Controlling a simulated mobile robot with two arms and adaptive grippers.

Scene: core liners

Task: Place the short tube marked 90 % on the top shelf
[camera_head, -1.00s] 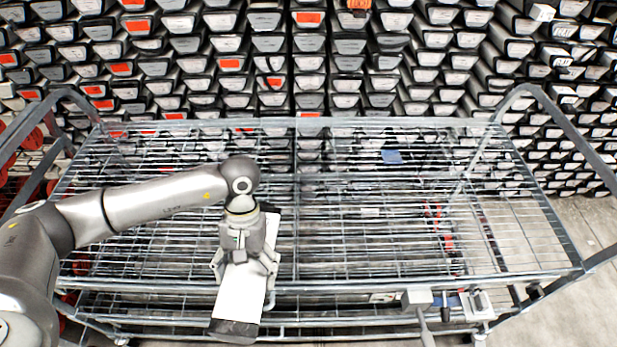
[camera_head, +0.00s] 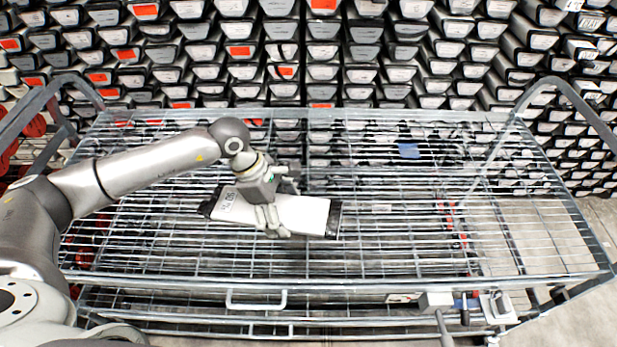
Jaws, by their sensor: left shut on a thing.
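The short tube (camera_head: 305,213) is white with black end caps and a marking near its left end that seems to read 90 %. It lies crosswise over the top shelf (camera_head: 400,262), a wire-mesh deck of a metal cart. My left gripper (camera_head: 272,228) is shut around the tube's middle from above. I cannot tell whether the tube touches the mesh or hangs just above it. My right gripper is not in view.
The shelf around the tube is mostly clear. A small blue item (camera_head: 408,151) shows at the back right. Grey rails rise at both cart ends. A wall of stacked core tubes (camera_head: 330,75) stands behind. Tools (camera_head: 437,302) lie at the front right edge.

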